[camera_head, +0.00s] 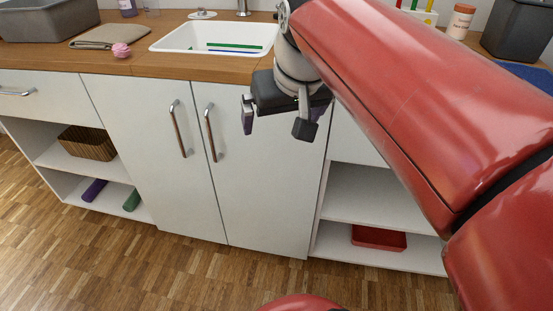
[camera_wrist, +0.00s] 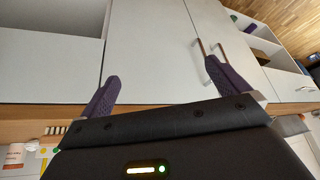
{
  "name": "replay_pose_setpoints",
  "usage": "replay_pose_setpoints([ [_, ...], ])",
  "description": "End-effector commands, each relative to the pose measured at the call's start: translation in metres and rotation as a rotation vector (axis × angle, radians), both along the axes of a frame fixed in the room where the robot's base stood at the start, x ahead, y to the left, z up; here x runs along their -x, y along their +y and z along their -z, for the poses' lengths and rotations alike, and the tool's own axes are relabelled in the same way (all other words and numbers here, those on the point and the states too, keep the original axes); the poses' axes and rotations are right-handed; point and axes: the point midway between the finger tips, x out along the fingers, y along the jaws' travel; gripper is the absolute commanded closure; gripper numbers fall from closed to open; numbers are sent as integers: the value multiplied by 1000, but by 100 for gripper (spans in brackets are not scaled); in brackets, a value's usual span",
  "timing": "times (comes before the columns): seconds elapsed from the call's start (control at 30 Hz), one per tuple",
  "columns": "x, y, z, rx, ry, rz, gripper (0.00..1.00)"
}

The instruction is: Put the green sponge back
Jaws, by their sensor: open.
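I cannot make out a green sponge for certain in either view. A green strip (camera_head: 235,45) and a blue strip lie in the white sink (camera_head: 166,44). A dark green roll (camera_head: 132,201) lies on the bottom shelf at the left. My gripper (camera_head: 276,130) is open and empty, in front of the upper part of the white cabinet doors (camera_head: 245,180) below the counter edge. In the wrist view my gripper (camera_wrist: 161,70) shows two purple fingers spread apart with nothing between them. My arm hides part of the counter and the cabinet at the right.
The wooden counter (camera_head: 110,68) carries a grey bin (camera_head: 45,22), a folded cloth (camera_head: 108,36), a pink ball (camera_head: 121,50) and a capped jar (camera_head: 460,21). A wicker basket (camera_head: 87,143) and a purple roll (camera_head: 94,190) are on left shelves. A red tray (camera_head: 378,238) sits low right.

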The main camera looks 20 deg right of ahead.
Motion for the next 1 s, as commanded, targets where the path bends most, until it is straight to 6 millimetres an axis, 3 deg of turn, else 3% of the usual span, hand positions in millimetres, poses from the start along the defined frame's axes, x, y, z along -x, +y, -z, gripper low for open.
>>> replay_pose_setpoints([
  [0.03, 20, 9, 23, 2, -5, -18, 0],
  [0.2, 63, 26, 89, 11, -21, -56, 0],
  [0.33, 81, 31, 117, 14, -27, -70, 0],
  [0.47, 86, 32, 126, 14, -28, -73, 0],
  [1.0, 85, 32, 126, 14, -27, -73, 0],
])
